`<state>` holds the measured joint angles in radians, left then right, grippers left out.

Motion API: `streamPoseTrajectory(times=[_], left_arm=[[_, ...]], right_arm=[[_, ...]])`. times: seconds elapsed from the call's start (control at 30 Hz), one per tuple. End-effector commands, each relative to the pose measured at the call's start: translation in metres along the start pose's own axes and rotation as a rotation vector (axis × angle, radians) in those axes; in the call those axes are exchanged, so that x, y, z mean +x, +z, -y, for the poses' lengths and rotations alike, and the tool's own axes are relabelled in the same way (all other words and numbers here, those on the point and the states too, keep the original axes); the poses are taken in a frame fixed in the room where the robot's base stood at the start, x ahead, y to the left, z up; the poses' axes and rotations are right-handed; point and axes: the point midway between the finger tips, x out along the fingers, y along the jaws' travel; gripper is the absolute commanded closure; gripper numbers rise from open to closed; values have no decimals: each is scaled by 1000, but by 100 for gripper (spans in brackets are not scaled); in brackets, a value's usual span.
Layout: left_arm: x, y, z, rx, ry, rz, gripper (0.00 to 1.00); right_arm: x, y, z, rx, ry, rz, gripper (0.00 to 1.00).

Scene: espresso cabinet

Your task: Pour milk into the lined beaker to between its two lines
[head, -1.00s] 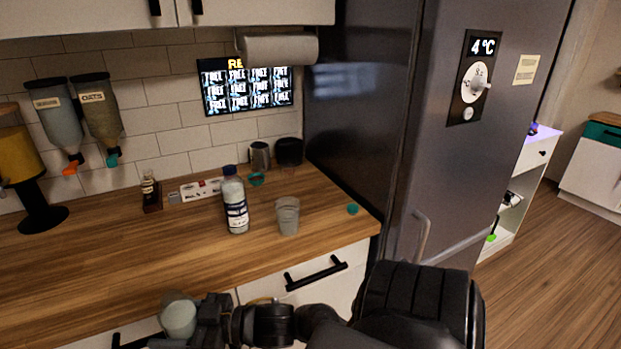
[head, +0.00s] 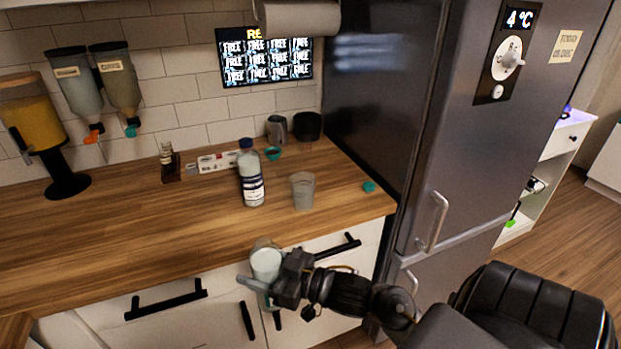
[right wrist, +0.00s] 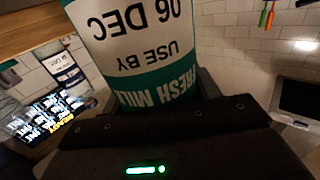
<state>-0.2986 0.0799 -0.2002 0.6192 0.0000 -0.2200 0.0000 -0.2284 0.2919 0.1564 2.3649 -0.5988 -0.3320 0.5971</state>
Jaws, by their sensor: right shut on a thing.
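My right gripper (head: 268,287) is shut on a milk container (head: 266,262) with a white top, held in front of the counter's front edge. In the right wrist view the held milk container (right wrist: 140,45) fills the upper middle, its green-and-white label reading "FRESH MILK, USE BY 06 DEC" upside down. A clear beaker (head: 303,192) stands upright on the counter, beyond and right of the gripper; its lines are too small to make out. A blue-capped bottle (head: 252,182) with a white-and-blue label stands just left of the beaker. My left gripper is not in view.
A small teal lid (head: 369,186) lies right of the beaker. Behind are a teal bowl (head: 273,153), a metal jug (head: 277,129) and a dark cup (head: 307,126). The grey fridge (head: 455,130) bounds the counter (head: 120,235) on the right. The counter's front left is clear.

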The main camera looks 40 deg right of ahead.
Motion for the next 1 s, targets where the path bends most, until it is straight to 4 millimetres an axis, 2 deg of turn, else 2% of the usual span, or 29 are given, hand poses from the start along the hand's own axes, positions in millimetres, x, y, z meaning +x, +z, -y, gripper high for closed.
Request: streamPoseTrajectory(times=[0.13,0.27,0.5,0.67,1.0], left_arm=[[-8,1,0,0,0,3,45],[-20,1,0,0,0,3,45],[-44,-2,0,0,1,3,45],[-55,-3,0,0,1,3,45],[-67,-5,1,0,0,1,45]], right_arm=[[4,-8,-10,-5,-4,-2,77],[12,-18,-29,-9,-14,0,77],[30,-46,-78,-11,-32,1,77],[37,-62,-106,-9,-36,0,77],[38,-61,-152,-9,-107,3,77]])
